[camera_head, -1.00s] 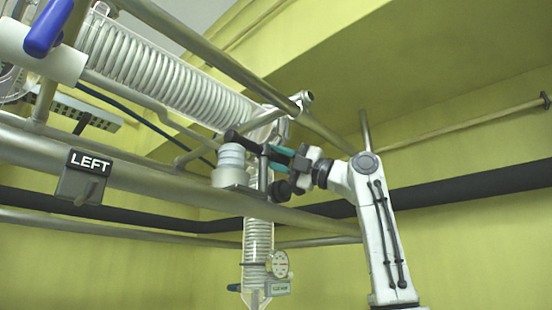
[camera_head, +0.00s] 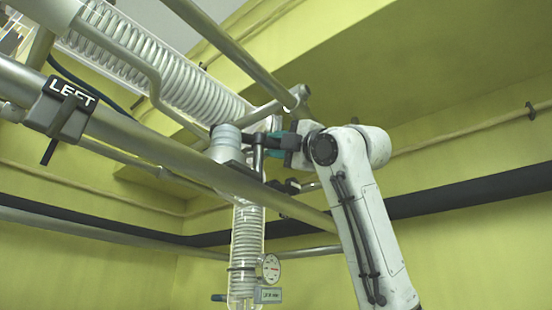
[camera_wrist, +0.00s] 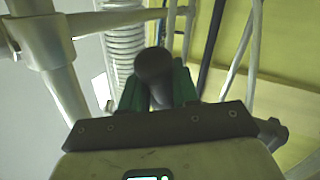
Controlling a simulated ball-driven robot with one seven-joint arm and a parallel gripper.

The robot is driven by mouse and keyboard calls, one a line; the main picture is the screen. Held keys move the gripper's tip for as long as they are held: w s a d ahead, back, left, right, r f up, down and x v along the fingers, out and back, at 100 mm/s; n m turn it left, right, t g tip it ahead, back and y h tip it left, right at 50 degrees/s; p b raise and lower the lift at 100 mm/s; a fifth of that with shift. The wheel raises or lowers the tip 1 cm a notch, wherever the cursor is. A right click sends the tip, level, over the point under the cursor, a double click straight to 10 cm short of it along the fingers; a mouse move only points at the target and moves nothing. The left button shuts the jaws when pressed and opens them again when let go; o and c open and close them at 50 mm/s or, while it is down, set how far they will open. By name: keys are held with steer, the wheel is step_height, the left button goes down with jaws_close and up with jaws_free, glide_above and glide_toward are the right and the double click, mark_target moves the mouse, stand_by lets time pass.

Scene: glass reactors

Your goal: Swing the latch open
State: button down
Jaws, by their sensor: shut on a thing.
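My gripper (camera_head: 276,145) has teal fingers and is beside a metal cylinder on the pipe frame. In the wrist view my gripper (camera_wrist: 157,92) has its green fingers on both sides of a dark, round-ended handle (camera_wrist: 154,64) and is shut on it. I take this handle to be the latch's. In the head view a dark bar (camera_head: 258,158) stands next to the fingers, by the silver cylinder (camera_head: 225,142). The fingers and my arm hide part of the latch, so its exact angle cannot be told.
A black block labelled LEFT (camera_head: 62,108) sits on the thick pipe (camera_head: 150,143) at the left. A glass coil condenser (camera_head: 150,57) slopes above; another glass coil (camera_head: 246,245) hangs below with a dial gauge (camera_head: 270,268). Metal rods pass close around my gripper. Open space lies right.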

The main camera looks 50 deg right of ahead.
steer(key=m+h, duration=0.1)
steer(key=h, duration=0.1)
steer(key=m+h, duration=0.1)
steer(key=h, duration=0.2)
steer(key=s+m+g+h, duration=0.1)
steer(key=h, duration=0.1)
steer(key=shift+a+f+m+h, duration=0.1)
steer(key=shift+a+m+h, duration=0.2)
steer(key=shift+a+m, duration=0.1)
steer(key=shift+s+a+m+g+h, duration=0.2)
steer(key=shift+m+g+h, duration=0.55)
steer(key=shift+h, duration=0.5)
steer(key=shift+s+a+m+g+h, duration=0.1)
steer(key=shift+a+m+g+h, duration=0.1)
steer(key=shift+m+g+h, duration=0.8)
steer(key=shift+s+a+m+g+h, duration=0.2)
steer(key=shift+m+g+h, duration=0.25)
steer(key=shift+h, duration=1.1)
steer(key=c, duration=0.9)
jaws_free()
steer(key=shift+a, duration=0.1)
steer(key=b+v, duration=0.5)
steer(key=v, duration=0.5)
steer(key=shift+s+a+f, duration=0.15)
steer(key=shift+s+a, duration=0.1)
steer(key=shift+a, duration=0.05)
